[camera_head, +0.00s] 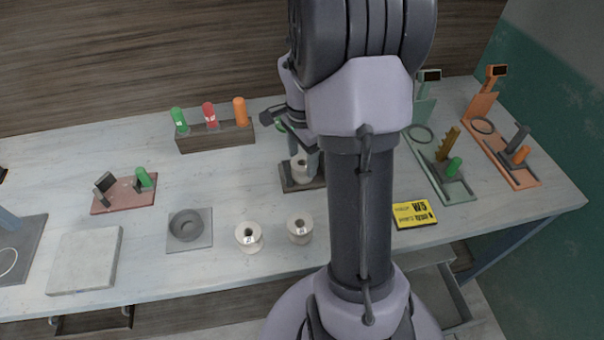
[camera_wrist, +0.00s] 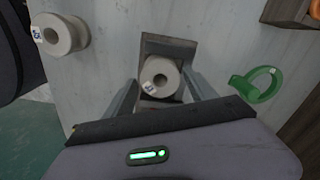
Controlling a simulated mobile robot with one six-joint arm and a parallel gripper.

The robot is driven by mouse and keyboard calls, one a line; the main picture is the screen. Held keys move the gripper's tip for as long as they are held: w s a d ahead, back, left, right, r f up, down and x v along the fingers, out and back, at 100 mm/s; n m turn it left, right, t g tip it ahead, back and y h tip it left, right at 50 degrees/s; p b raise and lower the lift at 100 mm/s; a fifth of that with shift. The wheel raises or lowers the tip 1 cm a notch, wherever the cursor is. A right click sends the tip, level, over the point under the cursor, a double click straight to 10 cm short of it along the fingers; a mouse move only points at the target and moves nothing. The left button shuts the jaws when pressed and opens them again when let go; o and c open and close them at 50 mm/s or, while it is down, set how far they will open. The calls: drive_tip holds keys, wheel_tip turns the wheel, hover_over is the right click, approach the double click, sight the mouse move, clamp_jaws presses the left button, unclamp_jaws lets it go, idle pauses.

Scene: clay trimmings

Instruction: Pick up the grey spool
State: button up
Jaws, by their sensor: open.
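A pale grey spool (camera_head: 301,170) sits on a small dark stand (camera_head: 288,185) beside my arm. In the head view my arm hides most of the gripper. Two similar off-white spools, a left one (camera_head: 248,238) and a right one (camera_head: 300,229), stand nearer the front edge. One other spool (camera_wrist: 60,34) shows at upper left in the wrist view.
A wooden block (camera_head: 215,138) with green, red and orange pieces stands behind. A grey plate with a round dish (camera_head: 188,229) lies left, and a yellow sign (camera_head: 414,213) right.

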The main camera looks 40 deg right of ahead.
wheel_tip(320, 180, down, 3)
drive_tip(key=shift+r, duration=0.3)
drive_tip(key=shift+c, duration=0.9)
clamp_jaws()
wheel_tip(320, 180, up, 4)
drive_tip(key=shift+r+p, duration=0.15)
drive_tip(key=shift+p, duration=1.05)
drive_tip(key=s+a+p, duration=0.2)
drive_tip(key=s+a, duration=0.2)
drive_tip(key=s, duration=1.1)
drive_tip(key=r+p, duration=0.4)
drive_tip(key=r, duration=0.1)
drive_tip(key=shift+s+a+r, duration=0.2)
drive_tip(key=shift+r, duration=0.1)
